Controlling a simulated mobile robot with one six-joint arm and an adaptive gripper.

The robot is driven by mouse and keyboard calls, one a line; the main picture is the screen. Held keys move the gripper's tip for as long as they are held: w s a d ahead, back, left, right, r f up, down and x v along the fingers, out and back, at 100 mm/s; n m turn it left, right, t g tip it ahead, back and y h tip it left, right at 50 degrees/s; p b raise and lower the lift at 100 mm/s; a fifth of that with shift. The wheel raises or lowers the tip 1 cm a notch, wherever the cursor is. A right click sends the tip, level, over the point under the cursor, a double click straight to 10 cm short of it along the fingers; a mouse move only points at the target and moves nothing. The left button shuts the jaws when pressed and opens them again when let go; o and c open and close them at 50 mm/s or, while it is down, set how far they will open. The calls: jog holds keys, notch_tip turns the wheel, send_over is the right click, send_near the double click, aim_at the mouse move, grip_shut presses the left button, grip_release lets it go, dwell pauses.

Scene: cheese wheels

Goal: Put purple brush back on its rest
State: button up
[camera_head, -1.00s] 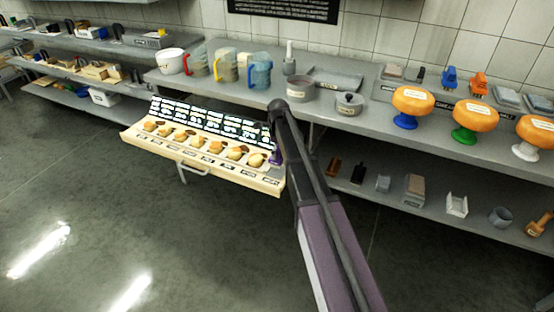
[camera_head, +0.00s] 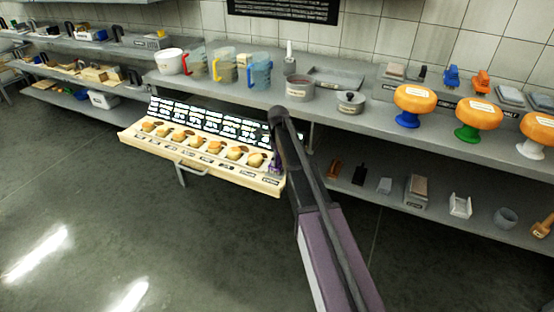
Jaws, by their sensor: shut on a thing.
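My arm reaches from the bottom right toward the right end of an open cream drawer (camera_head: 225,180). My gripper (camera_head: 276,154) is at the arm's far end, mostly hidden by the arm, and is shut. A small purple thing (camera_head: 275,168), seemingly the purple brush, shows just below it at the drawer's right end. The gripper appears to hold it there. The thing is too small and too covered to tell its tilt or whether it touches the drawer. I cannot clearly make out its rest.
The drawer holds a row of several round yellow-brown pieces (camera_head: 213,146) with labels. Above it, the counter carries jugs (camera_head: 260,71), a white tub (camera_head: 169,62) and a grey round pan (camera_head: 299,88). The floor in front is clear.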

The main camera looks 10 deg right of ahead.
jog(key=shift+f, duration=0.25)
jog(key=o, duration=0.8)
jog(key=shift+r, duration=0.1)
jog(key=shift+r, duration=0.2)
notch_tip(320, 180, up, 12)
jog(key=p, duration=1.2)
jog(key=shift+w, duration=0.1)
